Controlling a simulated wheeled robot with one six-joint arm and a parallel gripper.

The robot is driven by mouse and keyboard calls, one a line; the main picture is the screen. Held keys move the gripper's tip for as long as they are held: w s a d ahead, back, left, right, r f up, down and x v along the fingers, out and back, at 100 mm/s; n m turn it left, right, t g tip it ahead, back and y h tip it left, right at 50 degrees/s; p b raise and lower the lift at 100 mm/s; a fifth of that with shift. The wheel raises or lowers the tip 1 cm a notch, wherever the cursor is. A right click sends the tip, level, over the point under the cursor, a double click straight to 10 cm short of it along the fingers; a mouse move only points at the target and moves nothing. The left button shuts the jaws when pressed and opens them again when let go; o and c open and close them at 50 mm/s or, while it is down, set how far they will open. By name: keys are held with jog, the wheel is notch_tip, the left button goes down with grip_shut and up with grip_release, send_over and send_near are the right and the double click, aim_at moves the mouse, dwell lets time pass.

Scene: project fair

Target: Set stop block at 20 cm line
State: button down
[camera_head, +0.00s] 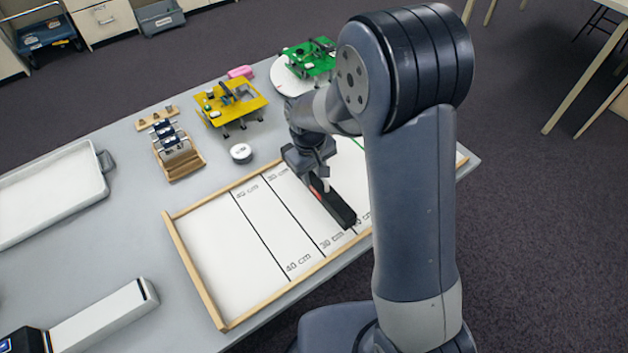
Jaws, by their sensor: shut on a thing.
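The stop block (334,205) is a long black bar, with a small red patch near my gripper. My gripper (318,180) is shut on the block near its far end, over the white board (215,240). The block runs roughly along the board's cross lines, right of the 30 cm line (298,218). A line beside the block's near end is mostly hidden, and its label (363,222) is partly covered by my arm. I cannot tell whether the block touches the board.
A wooden rim (190,270) borders the board. Behind it stand a white round puck (241,153), a wooden rack (178,160), a yellow stand (232,105) and a green stand (310,57). A white tray (50,190) lies left. The board's left part is clear.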

aim_at(313, 178)
jog(key=shift+f, duration=1.75)
jog(key=shift+f, duration=0.1)
jog(key=c, duration=1)
grip_release()
notch_tip(313, 178, up, 12)
jog(key=shift+s+a, duration=0.3)
jog(key=shift+a, duration=0.15)
